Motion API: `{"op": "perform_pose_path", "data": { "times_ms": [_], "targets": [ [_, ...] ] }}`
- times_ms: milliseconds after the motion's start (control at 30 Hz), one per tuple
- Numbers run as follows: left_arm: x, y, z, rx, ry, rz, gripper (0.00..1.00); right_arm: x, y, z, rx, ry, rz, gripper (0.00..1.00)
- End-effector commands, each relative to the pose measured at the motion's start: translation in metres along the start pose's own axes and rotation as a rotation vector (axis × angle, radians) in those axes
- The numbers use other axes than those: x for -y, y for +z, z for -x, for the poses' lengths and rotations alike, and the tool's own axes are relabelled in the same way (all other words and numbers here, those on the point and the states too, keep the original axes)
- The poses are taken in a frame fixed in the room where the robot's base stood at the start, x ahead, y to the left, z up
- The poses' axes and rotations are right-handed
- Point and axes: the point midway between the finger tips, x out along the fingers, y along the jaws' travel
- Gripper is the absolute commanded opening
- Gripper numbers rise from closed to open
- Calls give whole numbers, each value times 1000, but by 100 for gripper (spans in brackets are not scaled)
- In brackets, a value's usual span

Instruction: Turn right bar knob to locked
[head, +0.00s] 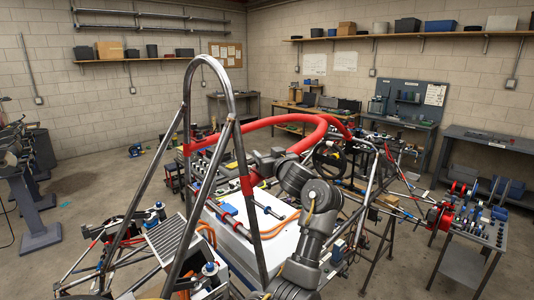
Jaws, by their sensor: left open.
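The tube chassis stands in the middle of the head view, with a grey tube hoop (208,60) that has red sleeves on it. A red padded bar (285,121) curves off to the right behind my arm. My left gripper (257,163) is small and partly blended with the frame behind it, close to the right leg of the hoop. It is open, and I see nothing held in it. Small blue and red fittings (227,209) sit on the chassis below it. I cannot tell which is the right bar knob or how it is turned. My right gripper is not in view.
A steering wheel (329,158) sits behind my arm. A parts table (488,222) with red and blue pieces stands at right. Workbenches (490,139) line the back wall. Tubes crowd the space around my gripper; the floor at left (85,180) is mostly clear.

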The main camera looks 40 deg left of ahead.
Motion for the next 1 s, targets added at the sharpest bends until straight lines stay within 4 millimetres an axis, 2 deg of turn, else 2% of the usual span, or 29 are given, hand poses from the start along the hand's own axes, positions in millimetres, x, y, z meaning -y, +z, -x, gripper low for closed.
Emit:
{"op": "perform_pose_path", "data": {
  "times_ms": [133,467,767,1000],
  "targets": [
    [0,0,0,0,0,0,48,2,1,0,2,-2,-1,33],
    [0,0,1,0,1,0,5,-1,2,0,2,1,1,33],
    [0,0,1,1,-36,0,5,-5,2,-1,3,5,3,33],
    [2,1,1,3,-176,-1,5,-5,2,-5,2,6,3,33]
  ]
}}
